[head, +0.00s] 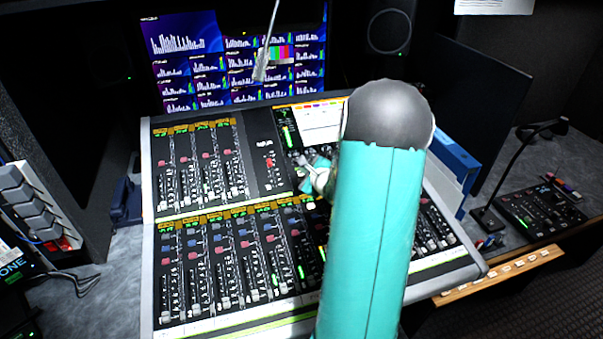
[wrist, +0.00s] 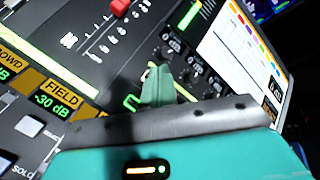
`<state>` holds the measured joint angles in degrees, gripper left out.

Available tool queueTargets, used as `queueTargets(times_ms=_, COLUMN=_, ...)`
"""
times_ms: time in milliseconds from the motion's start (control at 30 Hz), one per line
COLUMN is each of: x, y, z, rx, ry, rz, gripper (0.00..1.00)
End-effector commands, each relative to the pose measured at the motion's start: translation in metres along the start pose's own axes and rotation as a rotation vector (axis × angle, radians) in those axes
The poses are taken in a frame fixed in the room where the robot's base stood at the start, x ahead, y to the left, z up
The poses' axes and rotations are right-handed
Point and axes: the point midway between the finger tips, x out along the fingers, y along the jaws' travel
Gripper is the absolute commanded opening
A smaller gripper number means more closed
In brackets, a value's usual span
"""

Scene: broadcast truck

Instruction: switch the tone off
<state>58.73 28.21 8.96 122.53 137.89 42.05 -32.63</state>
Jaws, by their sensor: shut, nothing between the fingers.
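The mixing console (head: 148,215) fills the middle of the head view, with several rows of faders and lit labels. My gripper (head: 306,172) is over its centre section, below the small touch screen (head: 316,122), partly hidden by my own teal arm. In the wrist view my gripper (wrist: 152,72) is shut and empty. Its tips are close over the panel between a green outlined marking (wrist: 131,102) and a row of small dark knobs (wrist: 190,66). I cannot tell whether the tips touch the panel. No control labelled tone can be read; the fingers may hide it.
A red fader cap (wrist: 120,7) is beyond the fingertips. A gooseneck microphone (head: 515,165) and small panel (head: 540,208) are at right.

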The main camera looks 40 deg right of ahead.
Motion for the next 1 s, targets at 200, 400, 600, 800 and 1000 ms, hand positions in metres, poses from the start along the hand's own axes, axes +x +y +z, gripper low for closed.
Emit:
queueTargets(times_ms=200, x=0.0005, y=0.0005, z=-0.0003, rx=0.000, ry=0.000, rz=0.000, gripper=0.00)
queueTargets(times_ms=400, x=0.0049, y=0.0041, z=-0.0038, rx=0.000, ry=0.001, rz=0.002, gripper=0.00)
queueTargets(times_ms=600, x=0.0060, y=0.0045, z=-0.0043, rx=0.000, ry=0.000, rz=0.000, gripper=0.00)
queueTargets(times_ms=800, x=0.0061, y=0.0045, z=-0.0044, rx=0.000, ry=0.000, rz=0.000, gripper=0.00)
queueTargets(times_ms=1000, x=0.0074, y=0.0054, z=-0.0053, rx=0.000, ry=0.000, rz=0.000, gripper=0.00)
